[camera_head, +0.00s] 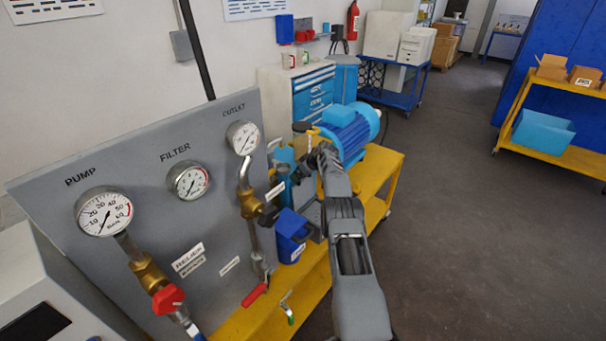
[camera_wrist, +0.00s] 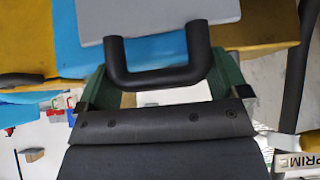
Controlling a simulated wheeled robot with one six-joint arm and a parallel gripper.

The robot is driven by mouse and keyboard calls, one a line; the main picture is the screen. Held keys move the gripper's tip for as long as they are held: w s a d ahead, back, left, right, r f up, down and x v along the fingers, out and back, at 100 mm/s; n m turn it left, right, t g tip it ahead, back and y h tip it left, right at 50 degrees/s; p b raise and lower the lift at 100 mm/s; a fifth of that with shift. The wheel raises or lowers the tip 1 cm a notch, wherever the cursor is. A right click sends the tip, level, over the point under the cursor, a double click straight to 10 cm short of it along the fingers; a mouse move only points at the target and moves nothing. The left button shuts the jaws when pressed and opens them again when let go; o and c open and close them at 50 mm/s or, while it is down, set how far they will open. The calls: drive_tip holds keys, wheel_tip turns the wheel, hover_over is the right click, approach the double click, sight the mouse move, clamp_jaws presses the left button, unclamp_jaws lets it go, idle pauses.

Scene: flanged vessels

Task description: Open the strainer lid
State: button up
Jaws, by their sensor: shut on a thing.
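In the wrist view a grey lid plate (camera_wrist: 165,14) fills the top centre, with a black U-shaped handle (camera_wrist: 155,79) on its edge. My gripper (camera_wrist: 163,82) has its green-edged fingers at either side of the handle and is shut on it. In the head view my gripper (camera_head: 318,154) is at the far end of my arm, in front of the blue motor. The lid and handle cannot be made out clearly there, as my arm and wrist cover that spot.
A grey gauge panel (camera_head: 110,190) stands left of my arm, with valves and a red lever (camera_head: 254,295) jutting out. A blue motor (camera_head: 346,130) sits on a yellow bench (camera_head: 378,175) beyond my gripper. The floor (camera_head: 460,230) at right is clear.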

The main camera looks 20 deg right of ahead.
drive_tip(key=shift+f, duration=0.35)
drive_tip(key=o, duration=0.9)
drive_tip(key=shift+o, duration=0.2)
drive_tip(key=shift+r, duration=0.25)
drive_tip(key=shift+s+d+r, duration=0.15)
drive_tip(key=shift+r, duration=0.25)
drive_tip(key=b+v, duration=0.1)
drive_tip(key=v, duration=1.1)
drive_tip(key=shift+s+r, duration=0.15)
drive_tip(key=shift+r, duration=0.1)
